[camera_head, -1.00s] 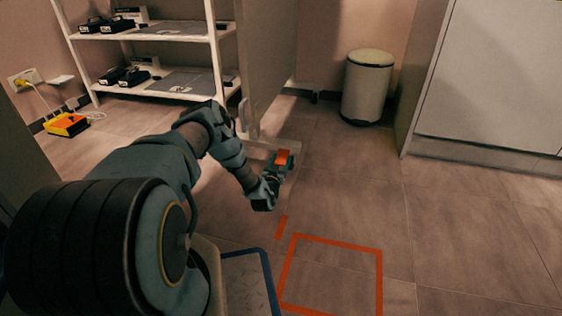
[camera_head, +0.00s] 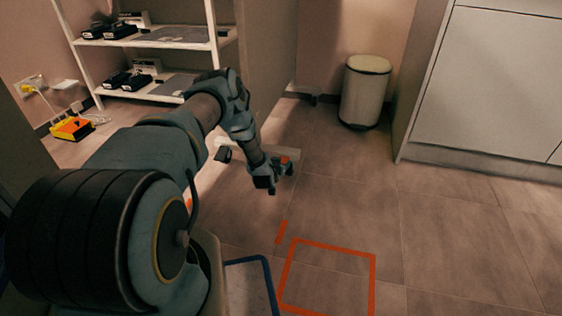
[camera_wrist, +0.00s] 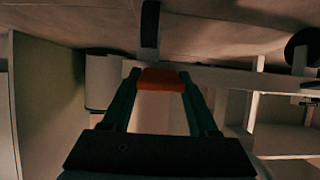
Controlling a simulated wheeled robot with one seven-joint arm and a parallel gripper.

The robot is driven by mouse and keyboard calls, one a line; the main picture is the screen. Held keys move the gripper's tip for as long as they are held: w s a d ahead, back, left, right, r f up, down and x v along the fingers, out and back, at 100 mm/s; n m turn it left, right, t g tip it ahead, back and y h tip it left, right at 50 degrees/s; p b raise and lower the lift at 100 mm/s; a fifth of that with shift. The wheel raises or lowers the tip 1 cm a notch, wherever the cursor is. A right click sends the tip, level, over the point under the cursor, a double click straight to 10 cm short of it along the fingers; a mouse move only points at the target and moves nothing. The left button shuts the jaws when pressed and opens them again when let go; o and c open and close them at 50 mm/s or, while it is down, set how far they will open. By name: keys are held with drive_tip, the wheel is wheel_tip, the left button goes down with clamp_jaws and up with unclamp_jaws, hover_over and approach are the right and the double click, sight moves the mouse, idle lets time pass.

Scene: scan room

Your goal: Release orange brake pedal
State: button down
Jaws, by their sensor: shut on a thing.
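The orange brake pedal (camera_wrist: 161,80) lies between the two fingers of my gripper (camera_wrist: 160,84) in the wrist view, and the fingers close on its sides. In the head view a small part of the pedal (camera_head: 284,159) shows at the tips of my gripper (camera_head: 284,166), low over the floor. The pedal sits at the end of the pale foot bar (camera_head: 258,149) of a standing panel (camera_head: 267,75). My gripper hides part of the pedal in the head view, so its tilt cannot be told there.
A dark castor (camera_head: 223,155) stands at the foot bar's left. A white shelf unit (camera_head: 160,43) with black devices is behind my arm. A bin (camera_head: 366,92) stands at the back, a white cabinet (camera_head: 490,85) at right.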

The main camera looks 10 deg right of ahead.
idle(0.4)
drive_tip(key=shift+c, duration=0.8)
unclamp_jaws()
drive_tip(key=shift+r, duration=0.1)
drive_tip(key=p+v, duration=0.4)
drive_tip(key=v, duration=0.6)
drive_tip(key=shift+s+r, duration=0.25)
drive_tip(key=shift+r, duration=0.1)
drive_tip(key=shift+a, duration=0.1)
